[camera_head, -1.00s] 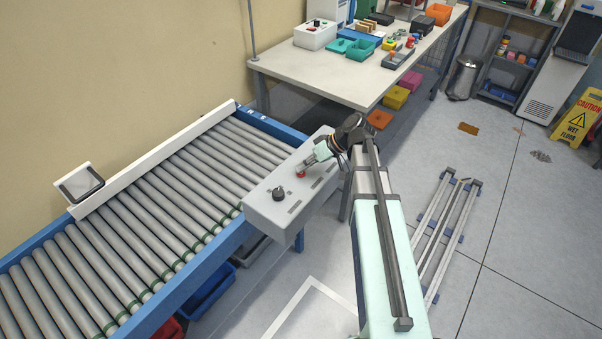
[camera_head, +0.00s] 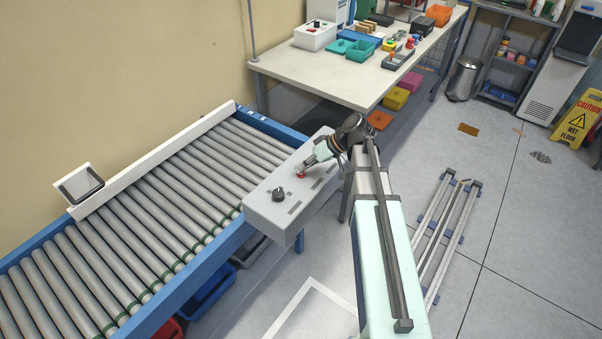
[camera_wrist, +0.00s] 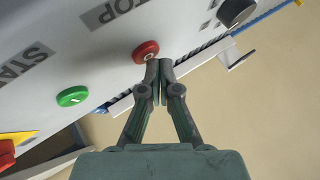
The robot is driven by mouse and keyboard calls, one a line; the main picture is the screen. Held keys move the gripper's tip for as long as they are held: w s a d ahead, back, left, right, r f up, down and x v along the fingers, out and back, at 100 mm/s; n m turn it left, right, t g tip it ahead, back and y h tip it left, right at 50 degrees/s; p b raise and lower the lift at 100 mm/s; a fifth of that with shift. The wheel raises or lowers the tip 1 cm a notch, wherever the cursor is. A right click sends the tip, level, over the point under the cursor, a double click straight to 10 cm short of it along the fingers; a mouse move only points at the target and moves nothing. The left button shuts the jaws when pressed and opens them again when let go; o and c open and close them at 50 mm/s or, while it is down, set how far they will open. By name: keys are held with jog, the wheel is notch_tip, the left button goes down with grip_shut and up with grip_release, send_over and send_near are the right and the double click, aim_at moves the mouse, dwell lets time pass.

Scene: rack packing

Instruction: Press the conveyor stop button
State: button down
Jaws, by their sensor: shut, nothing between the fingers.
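The grey control box (camera_head: 268,211) stands beside the roller conveyor. The red stop button (camera_head: 300,175) is on its top face, near my gripper's tip (camera_head: 304,169). In the wrist view, the red button (camera_wrist: 146,50) sits beside the STOP label (camera_wrist: 112,10). My gripper's fingers (camera_wrist: 159,66) are shut and empty, their tips right at the button's lower right edge. I cannot tell whether they touch it or whether it is pressed in. A green button (camera_wrist: 72,96) lies to the left, by the START label (camera_wrist: 22,64).
A black knob (camera_head: 278,194) stands up from the box, left of the red button. The roller conveyor (camera_head: 150,215) runs along the left. A workbench (camera_head: 300,69) with bins is behind. A red control on yellow (camera_wrist: 8,152) shows at the wrist view's lower left.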

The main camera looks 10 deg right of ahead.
aim_at(303, 173)
jog(key=shift+r, duration=0.45)
jog(key=shift+r, duration=0.1)
jog(key=shift+r+p, duration=1.3)
jog(key=shift+r, duration=1.15)
